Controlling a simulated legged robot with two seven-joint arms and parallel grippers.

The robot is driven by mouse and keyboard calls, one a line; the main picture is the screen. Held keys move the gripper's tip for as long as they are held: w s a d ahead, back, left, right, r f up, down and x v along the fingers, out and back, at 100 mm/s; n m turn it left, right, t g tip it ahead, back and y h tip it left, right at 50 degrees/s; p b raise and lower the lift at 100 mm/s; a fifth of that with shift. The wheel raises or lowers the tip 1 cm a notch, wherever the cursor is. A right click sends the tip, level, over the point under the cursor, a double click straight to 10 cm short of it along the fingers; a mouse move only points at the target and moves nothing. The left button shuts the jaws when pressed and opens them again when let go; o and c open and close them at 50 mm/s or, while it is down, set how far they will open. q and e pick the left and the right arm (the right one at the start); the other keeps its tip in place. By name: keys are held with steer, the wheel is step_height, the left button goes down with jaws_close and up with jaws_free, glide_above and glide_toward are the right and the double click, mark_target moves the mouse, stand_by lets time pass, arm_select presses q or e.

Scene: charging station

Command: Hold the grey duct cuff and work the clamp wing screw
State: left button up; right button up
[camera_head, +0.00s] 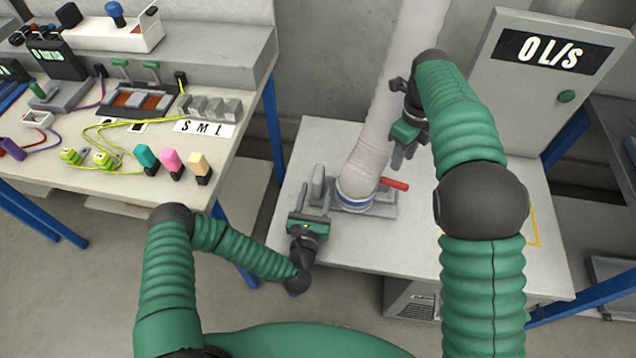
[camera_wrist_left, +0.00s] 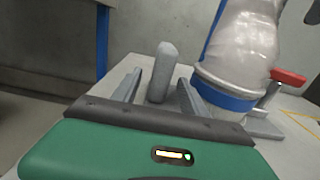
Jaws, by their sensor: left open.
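A pale duct (camera_head: 374,140) comes down to a collar with a blue band (camera_head: 355,199) on a grey base plate (camera_head: 383,211). The collar's blue band also shows in the left wrist view (camera_wrist_left: 222,96). A red handle (camera_head: 394,184), perhaps the wing screw, sticks out to its right; it shows in the left wrist view (camera_wrist_left: 288,77). A grey rounded post (camera_head: 318,181) stands left of the collar. My left gripper (camera_head: 314,197) is open; in its wrist view the post (camera_wrist_left: 162,70) appears between the fingers, contact unclear. My right gripper (camera_head: 403,156) hangs above the handle, its jaw gap unclear.
A panel reading "0 L/S" (camera_head: 548,50) stands behind right on the pale table (camera_head: 420,245). A left bench (camera_head: 110,180) carries colored plugs, cables and blocks labelled S M L. A floor gap separates bench and table. The table front is mostly clear.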

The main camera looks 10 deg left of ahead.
arm_select(q)
steer(key=shift+w, duration=1.95)
jaws_close()
